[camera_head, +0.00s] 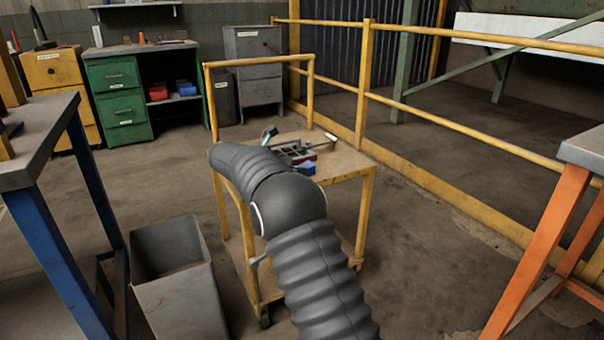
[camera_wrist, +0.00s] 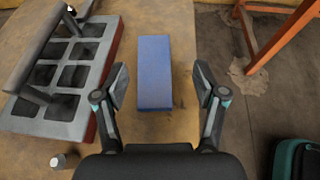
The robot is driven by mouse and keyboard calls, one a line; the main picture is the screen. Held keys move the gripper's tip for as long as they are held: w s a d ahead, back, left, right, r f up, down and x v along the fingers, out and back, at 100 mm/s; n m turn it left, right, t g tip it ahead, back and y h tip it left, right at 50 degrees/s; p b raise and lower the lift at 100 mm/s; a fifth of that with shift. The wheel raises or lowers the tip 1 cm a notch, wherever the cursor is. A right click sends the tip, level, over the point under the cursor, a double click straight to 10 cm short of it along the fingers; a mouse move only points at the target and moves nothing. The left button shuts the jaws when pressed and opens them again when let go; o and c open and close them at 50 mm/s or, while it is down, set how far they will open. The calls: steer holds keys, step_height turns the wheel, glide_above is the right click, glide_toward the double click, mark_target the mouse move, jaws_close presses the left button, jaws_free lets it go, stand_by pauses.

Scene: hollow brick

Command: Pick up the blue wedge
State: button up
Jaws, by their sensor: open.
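The blue wedge (camera_wrist: 153,72) lies on the trolley top, seen from above as a long blue block in the wrist view. It also shows in the head view (camera_head: 306,169) as a small blue piece at the front of the trolley top, partly behind my arm. My gripper (camera_wrist: 161,85) is open and empty, with one finger to each side of the wedge's near part in the picture. I cannot tell how far above the wedge the fingertips are. In the head view my arm hides most of the gripper.
A hollow brick (camera_wrist: 85,75), grey with several square holes and reddish sides, lies close left of the wedge, with a grey bar over it. The yellow-framed trolley (camera_head: 345,163) has a railing behind. A grey bin (camera_head: 180,295) stands left; an orange-legged table (camera_head: 590,150) stands right.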

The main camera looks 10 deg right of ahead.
steer(key=shift+w+x, duration=0.2)
steer(key=shift+x, duration=1.3)
steer(key=shift+w+x, duration=0.15)
steer(key=shift+x, duration=1.3)
steer(key=shift+a+r, duration=0.1)
steer(key=shift+r, duration=0.05)
steer(key=c, duration=1.2)
